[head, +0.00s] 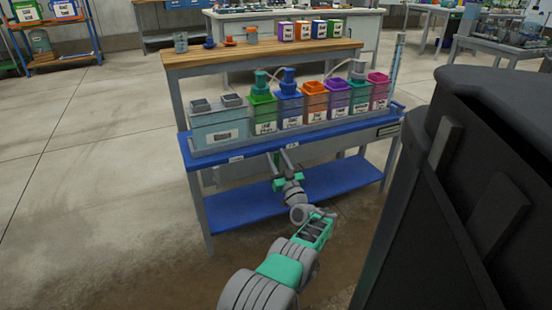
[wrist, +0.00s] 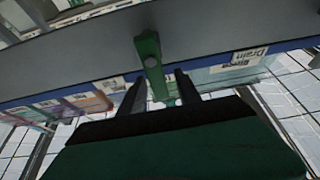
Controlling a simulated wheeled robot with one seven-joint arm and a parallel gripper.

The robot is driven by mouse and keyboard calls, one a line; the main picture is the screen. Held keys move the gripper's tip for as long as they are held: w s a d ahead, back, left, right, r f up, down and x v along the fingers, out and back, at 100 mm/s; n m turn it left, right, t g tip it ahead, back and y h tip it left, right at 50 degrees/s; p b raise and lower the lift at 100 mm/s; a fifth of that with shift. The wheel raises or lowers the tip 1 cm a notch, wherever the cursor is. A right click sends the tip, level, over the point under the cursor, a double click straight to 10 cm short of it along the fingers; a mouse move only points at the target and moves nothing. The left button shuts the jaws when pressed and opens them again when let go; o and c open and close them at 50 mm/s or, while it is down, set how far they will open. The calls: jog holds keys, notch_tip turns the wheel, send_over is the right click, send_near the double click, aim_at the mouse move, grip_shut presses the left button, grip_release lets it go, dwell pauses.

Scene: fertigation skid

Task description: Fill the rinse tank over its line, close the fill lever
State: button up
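A green lever (wrist: 151,62) hangs from a grey surface in the wrist view. My gripper (wrist: 161,80) is open, with one dark finger on each side of the lever's lower part and visible gaps. In the head view my gripper (head: 283,160) is at the front edge of the blue bench, and the lever cannot be made out there. A wide grey-teal tank (head: 218,130) at the bench's left end looks like the rinse tank. Its label is too small to read, and no water level or line can be made out.
Several coloured tanks (head: 314,105) stand in a row on the blue bench (head: 215,157). A large black vessel (head: 465,190) blocks the right side. Open floor (head: 90,170) lies to the left.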

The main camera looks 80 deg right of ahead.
jog(key=p+v, duration=0.2)
jog(key=v, duration=0.6)
jog(key=shift+p, duration=0.3)
jog(key=shift+d, duration=0.1)
